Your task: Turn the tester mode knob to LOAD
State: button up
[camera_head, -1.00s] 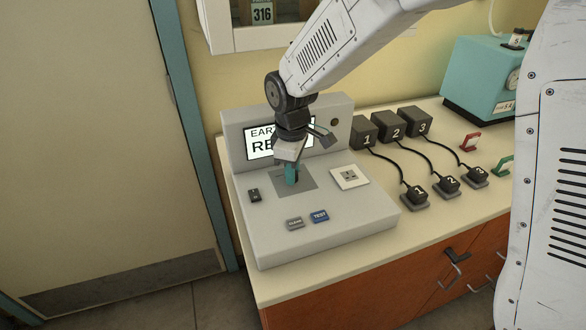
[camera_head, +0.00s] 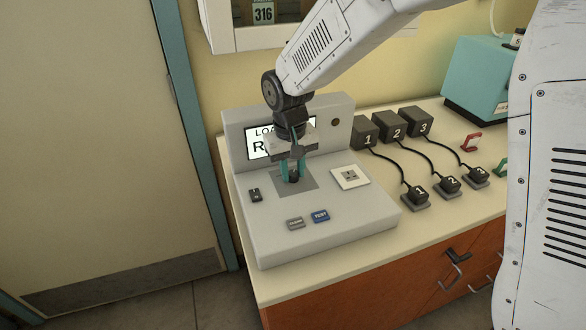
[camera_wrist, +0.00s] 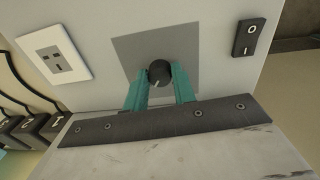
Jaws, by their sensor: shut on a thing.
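The grey tester (camera_head: 340,222) stands on the counter with a sloped top. Its black round mode knob (camera_wrist: 159,73) sits on a darker grey square plate, with a white pointer line on its face. My gripper (camera_head: 293,173) points down over the plate, and its teal fingers are shut on the knob, one on each side. In the wrist view the fingers (camera_wrist: 160,88) reach to the knob's two sides. The tester's screen (camera_head: 260,142) is partly hidden by my gripper; "LO" and "R" show on its two lines.
A socket (camera_head: 350,177) is right of the knob, a rocker switch (camera_head: 255,195) left, a grey button (camera_head: 295,223) and a blue TEST button (camera_head: 320,216) in front. Numbered adapters (camera_head: 391,125) with cords and plugs stand right. A teal device (camera_head: 478,75) stands behind.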

aim_at(292, 173)
jog(key=shift+w+r+m, duration=0.1)
jog(key=shift+m, duration=0.7)
jog(key=o, duration=1)
jog(key=r, duration=0.7)
jog(key=shift+a+r, duration=0.2)
jog(key=shift+r, duration=0.15)
